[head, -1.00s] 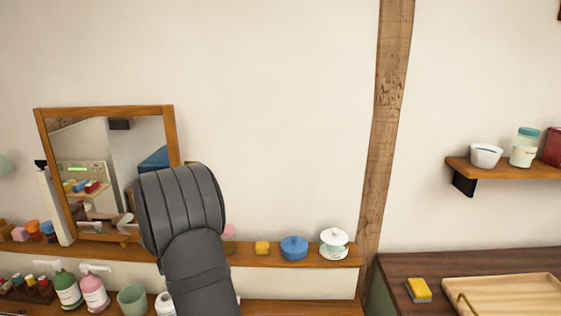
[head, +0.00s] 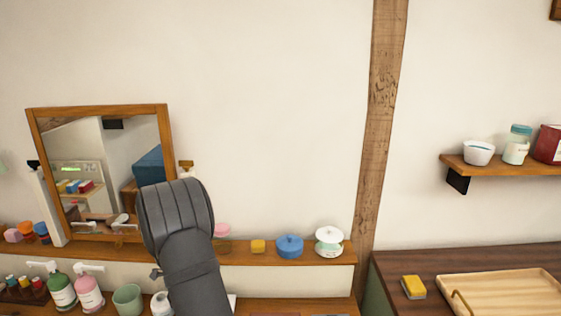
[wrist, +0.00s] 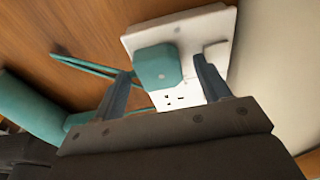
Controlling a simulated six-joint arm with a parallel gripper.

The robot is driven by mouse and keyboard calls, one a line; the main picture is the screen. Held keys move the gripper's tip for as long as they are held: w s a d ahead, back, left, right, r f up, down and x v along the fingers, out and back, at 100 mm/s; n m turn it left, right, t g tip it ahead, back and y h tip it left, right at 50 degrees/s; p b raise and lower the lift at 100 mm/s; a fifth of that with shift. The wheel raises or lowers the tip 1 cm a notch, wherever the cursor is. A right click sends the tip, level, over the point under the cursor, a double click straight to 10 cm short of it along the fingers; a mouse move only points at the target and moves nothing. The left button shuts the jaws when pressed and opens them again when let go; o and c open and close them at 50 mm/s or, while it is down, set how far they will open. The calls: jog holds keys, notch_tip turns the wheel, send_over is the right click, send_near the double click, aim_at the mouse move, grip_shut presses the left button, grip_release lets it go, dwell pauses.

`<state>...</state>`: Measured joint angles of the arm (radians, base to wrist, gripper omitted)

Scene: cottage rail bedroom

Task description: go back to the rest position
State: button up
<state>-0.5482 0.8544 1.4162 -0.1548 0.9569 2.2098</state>
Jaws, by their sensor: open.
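My gripper (wrist: 162,68) shows in the wrist view with its two fingers apart. A teal plug (wrist: 156,67) lies against the left part of a white socket plate (wrist: 222,30), in the picture between the fingers. I cannot tell whether the fingers touch it. A teal cord (wrist: 88,66) runs left from near the plug. In the head view my dark grey arm rises in front of the wall shelf; the gripper itself is hidden there.
A framed mirror (head: 100,108) stands left of my arm. Bottles and a green cup (head: 128,300) stand below. The wall above is clear.

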notch_tip(320, 180, up, 17)
jog(key=a, duration=0.3)
jog(key=d+f, duration=0.1)
jog(key=f, duration=0.4)
jog(key=d+f, duration=0.1)
jog(key=f, duration=0.5)
jog(key=d+f, duration=0.1)
jog(key=f, duration=0.5)
notch_tip(320, 180, up, 8)
jog(key=shift+f, duration=0.25)
jog(key=o, duration=0.7)
jog(key=d+r+t+y, duration=0.3)
jog(key=d+r+y, duration=0.15)
jog(key=r, duration=0.95)
jog(key=shift+h, duration=0.25)
jog(key=x, duration=0.9)
jog(key=shift+w+d+f, duration=0.3)
jog(key=shift+w, duration=0.05)
